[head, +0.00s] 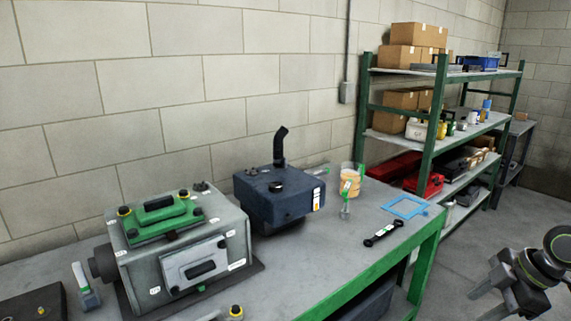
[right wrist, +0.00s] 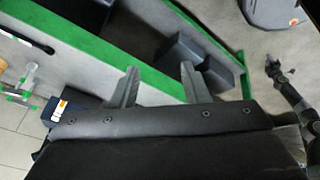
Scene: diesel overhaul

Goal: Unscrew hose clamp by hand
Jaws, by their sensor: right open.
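No hose clamp can be made out. A dark blue tank (head: 280,200) with a bent black pipe (head: 280,147) stands on the bench (head: 330,250). A grey housing (head: 180,250) with a green top plate is to its left. My right gripper (head: 490,298) is at the lower right of the head view, off the bench and well apart from the tank. The right wrist view shows its two fingers (right wrist: 158,84) spread with nothing between them. A dark arm, seemingly my left, ends in a small, unclear gripper (right wrist: 272,64) at the right of that view.
A black wrench-like tool (head: 384,233), a blue frame (head: 405,206), an orange-filled jar (head: 352,174) and a green-and-clear item (head: 346,200) lie or stand on the bench's right part. Shelves (head: 442,120) with boxes stand behind. The floor (head: 470,240) right of the bench is open.

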